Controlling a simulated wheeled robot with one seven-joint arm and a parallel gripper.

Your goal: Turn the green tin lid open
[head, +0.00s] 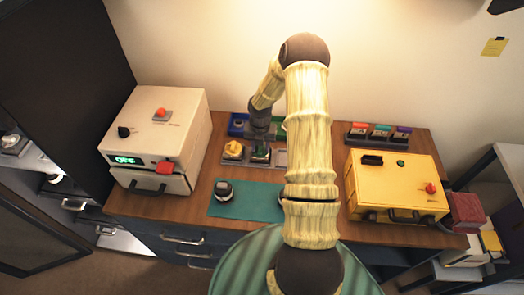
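A green-topped piece (261,155), which looks like the green tin lid, sits in a grey tray (280,158) at the back middle of the wooden table. My gripper (260,141) points down directly over it, at or just above its top. The fingers are small, dark and partly merged with what is below, so I cannot tell whether they touch the lid or how far apart they are. A yellow-topped piece (233,148) stands just left of the green one in the same tray.
A white oven-like box (150,125) stands left, a yellow box (392,185) right. Behind the tray is a blue bin (238,124). A rack (374,140) with red, green and purple tops is back right. A teal mat (250,205) holds a dark round piece (223,190).

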